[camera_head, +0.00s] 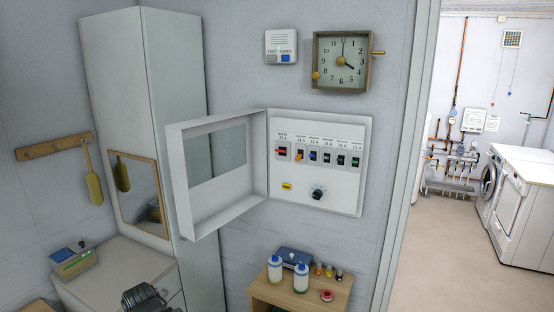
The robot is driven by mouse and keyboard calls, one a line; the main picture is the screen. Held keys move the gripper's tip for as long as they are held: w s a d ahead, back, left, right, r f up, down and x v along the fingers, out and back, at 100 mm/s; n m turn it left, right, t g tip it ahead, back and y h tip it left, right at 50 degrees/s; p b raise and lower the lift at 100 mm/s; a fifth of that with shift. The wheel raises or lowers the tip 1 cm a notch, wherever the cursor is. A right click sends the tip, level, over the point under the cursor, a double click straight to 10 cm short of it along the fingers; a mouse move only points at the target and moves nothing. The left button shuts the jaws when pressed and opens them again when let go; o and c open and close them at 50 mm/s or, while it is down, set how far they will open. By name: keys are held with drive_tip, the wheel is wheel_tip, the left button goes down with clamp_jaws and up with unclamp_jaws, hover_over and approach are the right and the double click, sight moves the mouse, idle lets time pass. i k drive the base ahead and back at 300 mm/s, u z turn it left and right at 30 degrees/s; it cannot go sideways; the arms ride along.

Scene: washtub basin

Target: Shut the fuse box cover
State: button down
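The fuse box (335,200) is mounted on the wall in the middle of the view. Its white framed cover (182,190) stands wide open, swung out to the left from the hinge at the box's left edge. The cover has a see-through window in its upper part. A row of several breakers (313,156), a yellow label and a black knob (318,194) lie exposed. A dark ribbed shape at the bottom edge looks like my gripper (146,297), low and left of the cover and apart from it. Its fingers cannot be made out.
A tall white cabinet (148,70) with a mirror stands behind the cover's left side. Below the box, a wooden shelf (305,298) holds bottles and small items. A clock (341,62) hangs above. A doorway opens right. The space before the box looks clear.

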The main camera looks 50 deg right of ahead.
sight(202, 209)
drive_tip(key=u, duration=1.15)
drive_tip(key=k, duration=0.75)
drive_tip(key=z, duration=0.4)
drive_tip(key=i, duration=1.05)
